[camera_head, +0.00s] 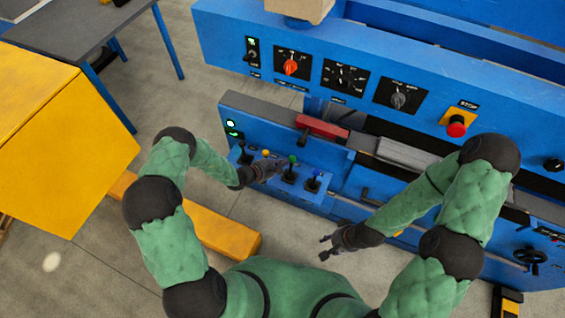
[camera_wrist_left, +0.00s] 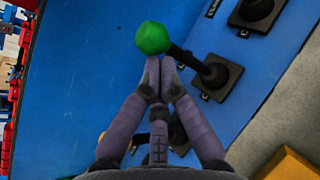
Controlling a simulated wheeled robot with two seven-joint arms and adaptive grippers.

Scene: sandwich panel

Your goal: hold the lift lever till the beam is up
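A row of levers stands on the blue lower panel (camera_head: 268,185) in the head view, with yellow (camera_head: 265,152), green (camera_head: 292,159) and blue (camera_head: 315,173) knobs. Their labels are too small to read, so I cannot tell which is the lift lever. My left gripper (camera_head: 279,167) is at the green-knobbed lever. In the left wrist view its fingers (camera_wrist_left: 160,62) are together, their tips just below the green knob (camera_wrist_left: 153,38). Whether they touch the lever is unclear. My right gripper (camera_head: 327,246) is open and empty, away from the panel. I cannot clearly identify the beam.
A yellow box (camera_head: 70,130) stands at left. Grey floor (camera_head: 290,222) lies open below the panel.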

